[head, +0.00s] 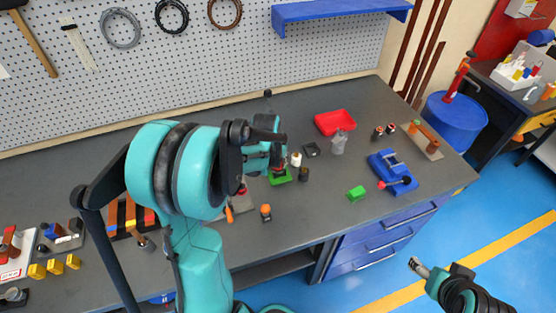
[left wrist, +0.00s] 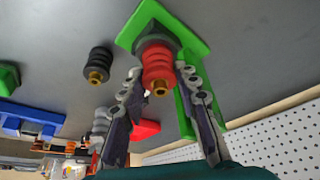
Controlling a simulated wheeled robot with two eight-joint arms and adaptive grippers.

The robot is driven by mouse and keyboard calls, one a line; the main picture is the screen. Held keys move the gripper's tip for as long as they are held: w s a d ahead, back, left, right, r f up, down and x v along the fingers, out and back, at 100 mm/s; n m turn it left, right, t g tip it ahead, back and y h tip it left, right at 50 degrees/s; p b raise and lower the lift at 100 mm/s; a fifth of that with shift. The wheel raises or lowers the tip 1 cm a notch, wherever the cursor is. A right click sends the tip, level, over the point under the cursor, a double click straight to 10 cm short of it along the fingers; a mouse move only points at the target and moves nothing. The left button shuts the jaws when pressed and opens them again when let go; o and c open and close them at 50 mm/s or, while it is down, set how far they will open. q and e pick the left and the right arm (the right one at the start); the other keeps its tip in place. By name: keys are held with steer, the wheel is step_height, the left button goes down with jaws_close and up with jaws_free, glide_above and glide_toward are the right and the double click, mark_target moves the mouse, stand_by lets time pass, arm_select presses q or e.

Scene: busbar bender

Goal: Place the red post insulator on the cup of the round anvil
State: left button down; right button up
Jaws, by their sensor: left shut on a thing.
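The red post insulator (left wrist: 158,62) with its brass stud toward the camera is between the fingers of my left gripper (left wrist: 161,76) in the left wrist view. The gripper is shut on it. Behind it in that view is a dark round part, probably the round anvil's cup (left wrist: 152,40), on a green base (left wrist: 128,36). I cannot tell whether the insulator touches the cup. In the head view, my left gripper (head: 277,163) is over the green base (head: 281,180), and the insulator is mostly hidden. My right gripper (head: 418,266) is off the bench at lower right; its finger opening is unclear.
A black insulator (left wrist: 98,62) stands close by, also in the head view (head: 304,174). A red tray (head: 335,122), a blue tool (head: 392,170) and a small green block (head: 357,193) lie to the right. An orange-topped piece (head: 266,212) stands near the front edge.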

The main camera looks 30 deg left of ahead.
arm_select(q)
steer(key=shift+r, duration=0.1)
steer(key=c, duration=1.1)
jaws_free()
steer(key=shift+f, duration=0.2)
